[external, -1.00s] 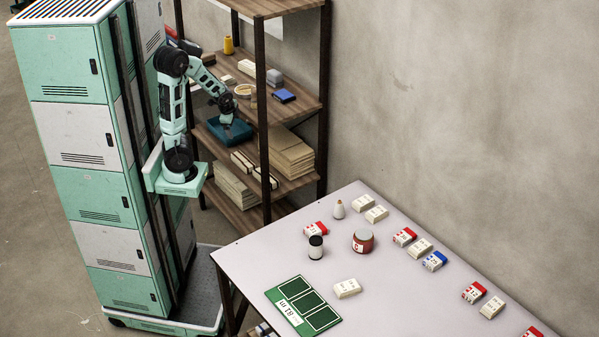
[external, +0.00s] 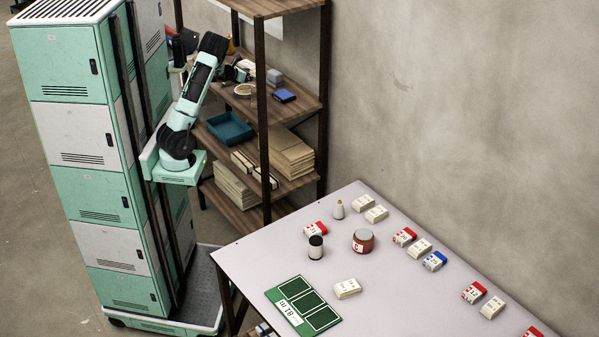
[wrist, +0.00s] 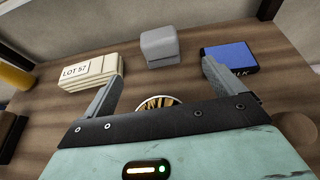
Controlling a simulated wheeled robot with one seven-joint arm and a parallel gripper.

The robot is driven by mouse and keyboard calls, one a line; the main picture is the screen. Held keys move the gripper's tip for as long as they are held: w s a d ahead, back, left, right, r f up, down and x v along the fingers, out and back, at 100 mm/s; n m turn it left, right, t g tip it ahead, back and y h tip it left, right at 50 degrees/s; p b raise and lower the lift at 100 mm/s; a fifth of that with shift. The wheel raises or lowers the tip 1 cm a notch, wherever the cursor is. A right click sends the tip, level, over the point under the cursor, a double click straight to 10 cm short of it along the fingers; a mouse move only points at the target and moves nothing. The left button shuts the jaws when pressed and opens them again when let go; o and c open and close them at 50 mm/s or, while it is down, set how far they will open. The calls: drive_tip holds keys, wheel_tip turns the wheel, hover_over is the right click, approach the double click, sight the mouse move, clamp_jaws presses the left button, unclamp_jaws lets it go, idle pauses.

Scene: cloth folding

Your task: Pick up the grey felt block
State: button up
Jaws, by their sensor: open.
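The grey felt block (wrist: 160,46) sits on the wooden shelf in the wrist view, ahead of my gripper and roughly between the lines of its two fingers. In the external view the grey block (external: 274,77) is on the shelf beside the blue box. My gripper (wrist: 160,84) is open and empty, with its fingers spread and their tips short of the block. In the external view my gripper reaches into the shelf, left of the block, and its fingertips are hard to make out.
On the same shelf, a cream stack labelled LOT 57 (wrist: 90,73) lies left of the block and a blue box (wrist: 230,57) right of it. A round striped item (wrist: 158,102) is partly hidden below my gripper. A teal tray (external: 229,127) sits one shelf lower.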

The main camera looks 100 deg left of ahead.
sight(271, 75)
drive_tip(key=p+x, duration=0.4)
drive_tip(key=x, duration=0.7)
drive_tip(key=shift+w+a, duration=0.1)
drive_tip(key=shift+a, duration=0.05)
drive_tip(key=p+x, duration=0.3)
drive_tip(key=x, duration=0.1)
drive_tip(key=shift+f, duration=0.15)
drive_tip(key=shift+w+a+f, duration=0.3)
drive_tip(key=shift+a+f, duration=0.05)
drive_tip(key=shift+a, duration=0.05)
drive_tip(key=c, duration=1.1)
